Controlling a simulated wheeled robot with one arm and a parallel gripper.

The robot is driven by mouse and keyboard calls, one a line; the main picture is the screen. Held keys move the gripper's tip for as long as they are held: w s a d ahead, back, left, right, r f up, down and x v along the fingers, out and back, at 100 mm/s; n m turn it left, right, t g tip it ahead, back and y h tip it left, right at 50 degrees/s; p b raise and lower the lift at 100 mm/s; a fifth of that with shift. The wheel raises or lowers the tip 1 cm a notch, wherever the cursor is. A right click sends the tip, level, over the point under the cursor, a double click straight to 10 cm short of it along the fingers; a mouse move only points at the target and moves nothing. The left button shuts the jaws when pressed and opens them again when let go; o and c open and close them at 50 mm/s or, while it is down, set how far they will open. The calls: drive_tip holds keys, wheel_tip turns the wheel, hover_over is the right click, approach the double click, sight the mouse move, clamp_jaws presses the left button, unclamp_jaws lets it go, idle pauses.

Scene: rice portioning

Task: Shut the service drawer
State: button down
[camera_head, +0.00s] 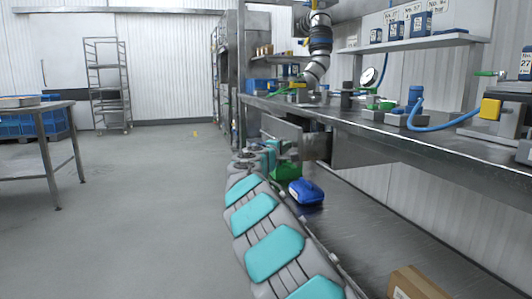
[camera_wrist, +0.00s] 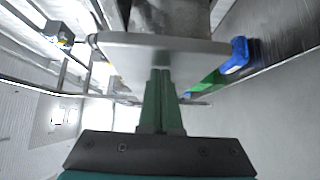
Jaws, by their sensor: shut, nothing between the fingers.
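The service drawer (camera_head: 282,131) stands pulled out from under the steel workbench in the head view, its grey front panel out over the aisle side. In the wrist view a flat grey panel, which looks like the drawer front (camera_wrist: 165,46), crosses the upper middle. In the head view my arm reaches up to the drawer, and the fingertips are hard to make out there.
A green container (camera_head: 286,171) and a blue container (camera_head: 306,192) sit on the lower shelf below the drawer. A cardboard box (camera_head: 416,284) is nearer. The workbench (camera_head: 350,118) carries a gauge, hose and bottles.

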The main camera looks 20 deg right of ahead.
sight(315, 145)
drive_tip(key=d+b, duration=0.1)
drive_tip(key=d, duration=1)
drive_tip(key=shift+d, duration=0.1)
drive_tip(key=shift+d, duration=0.1)
drive_tip(key=shift+f, duration=0.1)
